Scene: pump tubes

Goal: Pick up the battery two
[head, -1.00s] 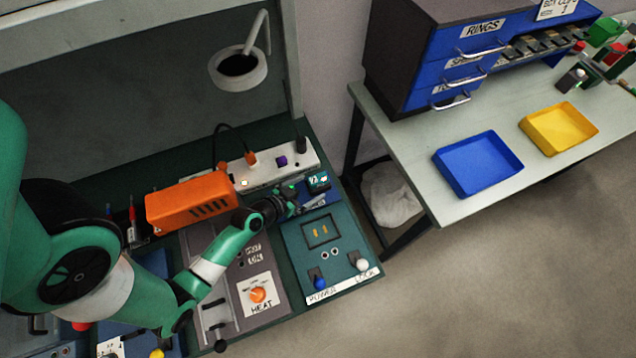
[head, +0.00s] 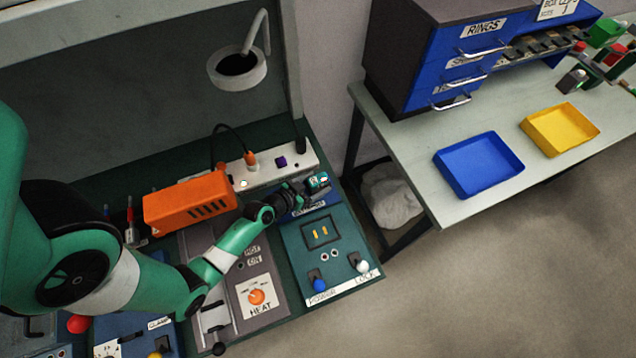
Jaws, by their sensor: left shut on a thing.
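A small teal battery with a "2" label (head: 319,181) sits at the back right of the bench, just in front of the white power strip. My left gripper (head: 308,189) reaches it from the left and is shut on it. The fingers are small in view and hide part of the battery's near side. I cannot tell whether the battery is clear of the surface below it. My right gripper is not in view.
An orange box (head: 190,203) lies left of my left wrist. The power strip (head: 268,172) with an orange plug is behind. A teal panel (head: 325,245) with blue and white knobs lies in front. Blue tray (head: 478,165) and yellow tray (head: 560,130) stand on the right table.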

